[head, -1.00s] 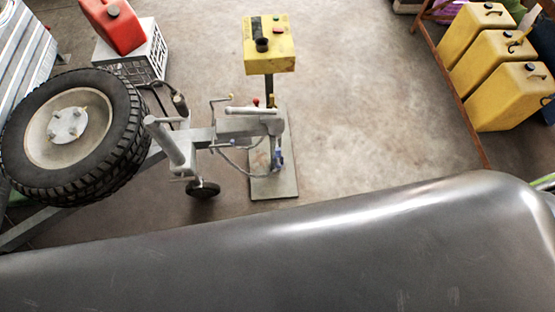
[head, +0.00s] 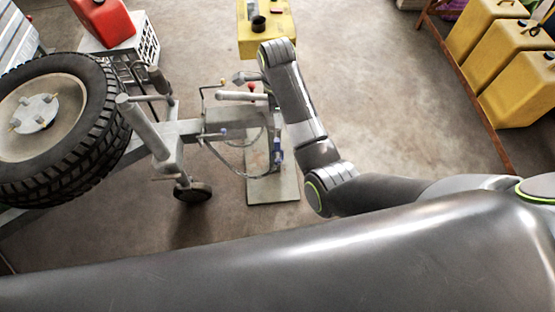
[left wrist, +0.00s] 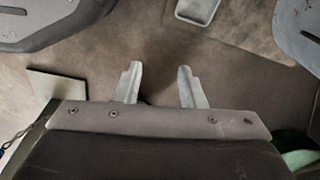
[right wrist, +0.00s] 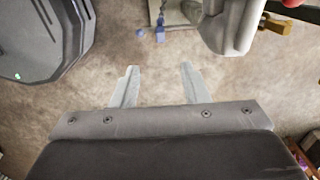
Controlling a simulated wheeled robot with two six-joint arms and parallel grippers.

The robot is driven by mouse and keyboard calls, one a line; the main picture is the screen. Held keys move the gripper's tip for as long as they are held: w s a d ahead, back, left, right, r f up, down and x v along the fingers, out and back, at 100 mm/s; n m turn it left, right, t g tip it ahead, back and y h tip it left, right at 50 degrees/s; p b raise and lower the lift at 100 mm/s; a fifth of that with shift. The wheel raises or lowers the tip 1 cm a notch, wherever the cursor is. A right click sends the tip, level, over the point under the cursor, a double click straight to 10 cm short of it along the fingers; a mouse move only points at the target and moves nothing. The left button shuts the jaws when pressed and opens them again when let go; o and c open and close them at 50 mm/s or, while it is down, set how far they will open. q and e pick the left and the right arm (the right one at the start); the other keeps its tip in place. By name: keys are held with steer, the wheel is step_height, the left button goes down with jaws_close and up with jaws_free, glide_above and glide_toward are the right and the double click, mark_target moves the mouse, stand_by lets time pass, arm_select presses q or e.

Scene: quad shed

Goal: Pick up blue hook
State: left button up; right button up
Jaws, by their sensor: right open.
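The blue hook (head: 277,153) shows in the head view as a small blue piece hanging by the stand below the yellow box. Blue pieces (right wrist: 160,34) also show near the top of the right wrist view; which of them is the hook's body is hard to tell. My right gripper (right wrist: 157,72) is open and empty, with the blue pieces beyond its fingertips and apart from them. In the head view my right arm reaches over the floor to the right of the hook. My left gripper (left wrist: 158,70) is open and empty in the left wrist view, away from the hook.
The grey trailer coupling (head: 190,128) with cables and a jockey wheel (head: 193,192) stands left of the hook. A spare tire (head: 95,120) is at left. Yellow canisters (head: 515,90) stand at right. Bare floor lies between.

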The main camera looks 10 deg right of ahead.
mark_target(277, 140)
step_height(277, 140, down, 10)
steer(key=b, duration=0.3)
steer(key=shift+f, duration=0.25)
step_height(277, 140, down, 6)
steer(key=b, duration=0.2)
steer(key=shift+d+b, duration=0.1)
steer(key=shift+b, duration=0.3)
steer(key=shift+f, duration=0.2)
arm_select(q)
steer(key=w+d+r+t+h, duration=0.1)
steer(key=w+d+r, duration=0.1)
steer(key=r, duration=0.8)
steer(key=shift+w+d+r+t, duration=0.15)
steer(key=shift+w+d+t, duration=0.2)
steer(key=shift+w, duration=0.25)
arm_select(e)
jaws_close()
